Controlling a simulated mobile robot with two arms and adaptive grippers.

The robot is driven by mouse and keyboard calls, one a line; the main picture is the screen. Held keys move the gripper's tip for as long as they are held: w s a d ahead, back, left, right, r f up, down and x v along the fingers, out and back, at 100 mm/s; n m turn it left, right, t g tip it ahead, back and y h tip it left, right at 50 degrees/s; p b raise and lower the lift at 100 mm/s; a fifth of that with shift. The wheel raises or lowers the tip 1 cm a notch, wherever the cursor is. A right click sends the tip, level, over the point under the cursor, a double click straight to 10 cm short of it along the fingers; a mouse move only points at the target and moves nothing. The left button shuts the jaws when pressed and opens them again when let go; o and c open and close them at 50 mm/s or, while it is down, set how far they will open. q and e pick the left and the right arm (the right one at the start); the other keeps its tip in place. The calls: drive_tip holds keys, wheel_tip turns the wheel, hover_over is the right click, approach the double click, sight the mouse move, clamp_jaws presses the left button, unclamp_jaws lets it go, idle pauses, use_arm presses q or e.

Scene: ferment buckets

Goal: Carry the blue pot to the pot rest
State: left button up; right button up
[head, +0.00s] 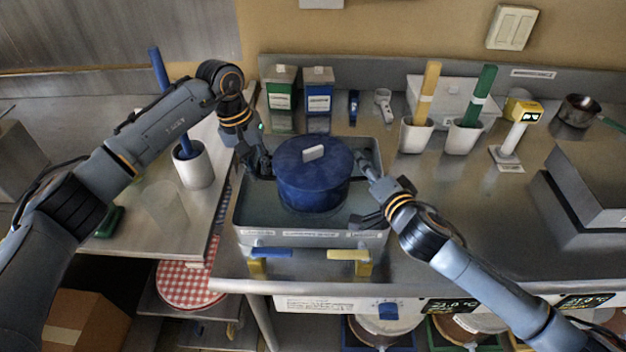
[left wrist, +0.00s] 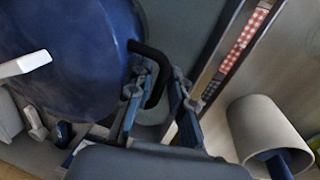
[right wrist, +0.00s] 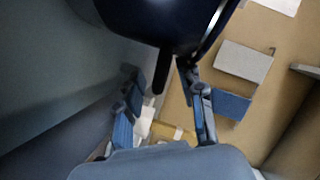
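The blue pot (head: 312,190), with a lid and a pale knob, is upright within the rim of a grey water basin (head: 245,238). I cannot tell whether it touches the bottom. My left gripper (head: 262,162) is at the pot's left side. In the left wrist view its fingers (left wrist: 160,98) stand apart, with the black handle (left wrist: 160,75) between them. My right gripper (head: 366,192) is at the pot's right side with fingers spread. The right wrist view shows the other handle (right wrist: 161,70) between these fingers (right wrist: 165,95). I cannot identify the pot rest for certain.
A red-checked round surface (head: 190,285) lies low, left of the counter. A white holder (head: 193,165) with a blue-handled tool and a clear cup (head: 163,207) stand on the left table. Green and blue boxes (head: 318,98) stand behind the basin. White holders (head: 416,135) stand to the right.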

use_arm(q)
drive_tip(key=shift+c, duration=0.2)
use_arm(e)
drive_tip(key=shift+c, duration=0.2)
use_arm(q)
clamp_jaws()
use_arm(e)
drive_tip(key=c, duration=0.4)
clamp_jaws()
use_arm(q)
drive_tip(key=shift+r, duration=0.1)
